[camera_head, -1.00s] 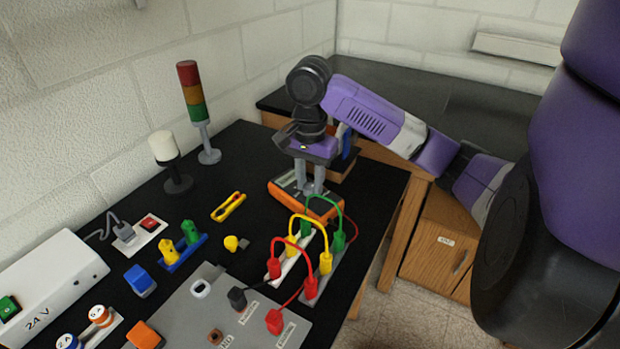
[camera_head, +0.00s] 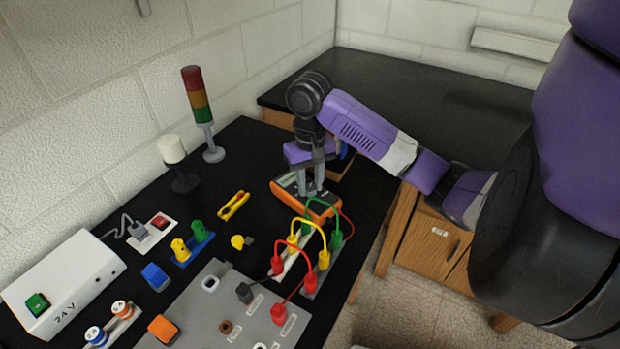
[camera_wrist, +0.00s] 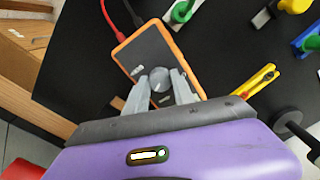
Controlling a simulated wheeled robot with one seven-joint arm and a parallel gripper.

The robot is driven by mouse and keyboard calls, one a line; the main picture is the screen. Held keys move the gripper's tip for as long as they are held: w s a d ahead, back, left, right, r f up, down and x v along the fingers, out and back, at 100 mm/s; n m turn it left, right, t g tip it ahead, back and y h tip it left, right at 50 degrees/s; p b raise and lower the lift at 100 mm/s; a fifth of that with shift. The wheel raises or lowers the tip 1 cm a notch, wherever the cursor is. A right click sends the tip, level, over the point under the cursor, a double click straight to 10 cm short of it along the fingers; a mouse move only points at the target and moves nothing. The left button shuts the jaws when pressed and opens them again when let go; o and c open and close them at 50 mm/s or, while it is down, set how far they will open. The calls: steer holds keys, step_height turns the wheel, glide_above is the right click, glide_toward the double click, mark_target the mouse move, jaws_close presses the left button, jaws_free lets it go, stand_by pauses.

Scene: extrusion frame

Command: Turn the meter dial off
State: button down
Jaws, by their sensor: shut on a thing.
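The orange and grey meter (camera_head: 283,190) lies on the black bench top, below my arm in the head view. In the wrist view the meter (camera_wrist: 136,56) shows its dark face, its orange rim and a round grey dial (camera_wrist: 160,77). My gripper (camera_head: 309,192) points down over the meter. In the wrist view my gripper (camera_wrist: 161,83) has a finger on each side of the dial and is shut on it. The dial's marks are too small to read, and the fingers hide part of it in the head view.
Red, yellow and green leads (camera_head: 324,232) arch up beside the meter. A yellow tool (camera_head: 233,206) lies to its left. A signal tower (camera_head: 198,105) and a white-topped lamp (camera_head: 173,152) stand behind left. A 24 V box (camera_head: 75,275) is at the far left.

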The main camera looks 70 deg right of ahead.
mark_target(310, 187)
steer(key=n+p, duration=0.1)
steer(key=n, duration=0.4)
steer(key=shift+n, duration=0.3)
steer(key=n, duration=0.6)
steer(key=shift+d, duration=0.1)
steer(key=n+b, duration=0.1)
steer(key=n, duration=0.5)
steer(key=shift+f+n, duration=0.1)
steer(key=shift+n, duration=0.2)
steer(key=n+b, duration=0.2)
steer(key=n, duration=0.3)
steer(key=shift+n, duration=0.3)
steer(key=c, duration=1.1)
jaws_free()
steer(key=shift+o, duration=0.2)
steer(key=shift+r, duration=4)
